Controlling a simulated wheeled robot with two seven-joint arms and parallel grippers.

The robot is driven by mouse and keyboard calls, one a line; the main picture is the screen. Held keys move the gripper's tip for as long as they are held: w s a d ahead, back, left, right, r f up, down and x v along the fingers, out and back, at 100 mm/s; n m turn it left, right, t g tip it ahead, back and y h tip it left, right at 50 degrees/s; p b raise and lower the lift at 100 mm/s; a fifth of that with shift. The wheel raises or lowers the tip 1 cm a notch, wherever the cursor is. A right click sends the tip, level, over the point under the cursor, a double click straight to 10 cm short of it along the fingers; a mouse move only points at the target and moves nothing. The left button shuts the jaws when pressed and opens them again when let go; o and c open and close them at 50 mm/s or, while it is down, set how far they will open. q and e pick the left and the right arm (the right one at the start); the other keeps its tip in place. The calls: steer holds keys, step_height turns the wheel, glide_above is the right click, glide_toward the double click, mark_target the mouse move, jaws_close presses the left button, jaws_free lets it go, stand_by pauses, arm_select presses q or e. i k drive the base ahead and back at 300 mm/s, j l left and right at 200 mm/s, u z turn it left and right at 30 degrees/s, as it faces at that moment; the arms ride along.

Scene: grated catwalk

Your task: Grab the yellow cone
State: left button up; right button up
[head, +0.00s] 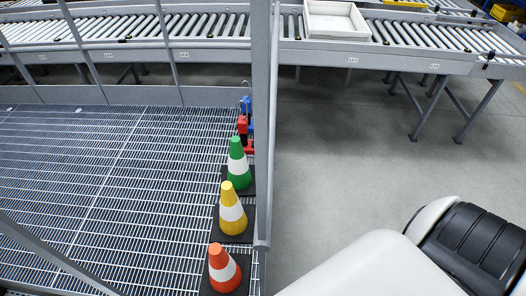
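The yellow cone (231,222) has a white band and a dark square base. It stands upright on the grated catwalk, close to the railing post. It is the middle one of three cones in a row. A green cone (238,172) with a white band stands behind it. An orange cone (223,275) with a white band stands in front of it, at the bottom of the view. Neither of my grippers shows in the head view.
The metal railing post (262,120) rises just right of the cones. Red and blue items (245,125) are beside it. The grating (100,170) left of the cones is clear. A roller conveyor (180,30) with a white tray (335,20) runs along the back. Grey floor lies right.

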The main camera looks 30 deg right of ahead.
mark_target(233, 222)
steer(key=z, duration=0.7)
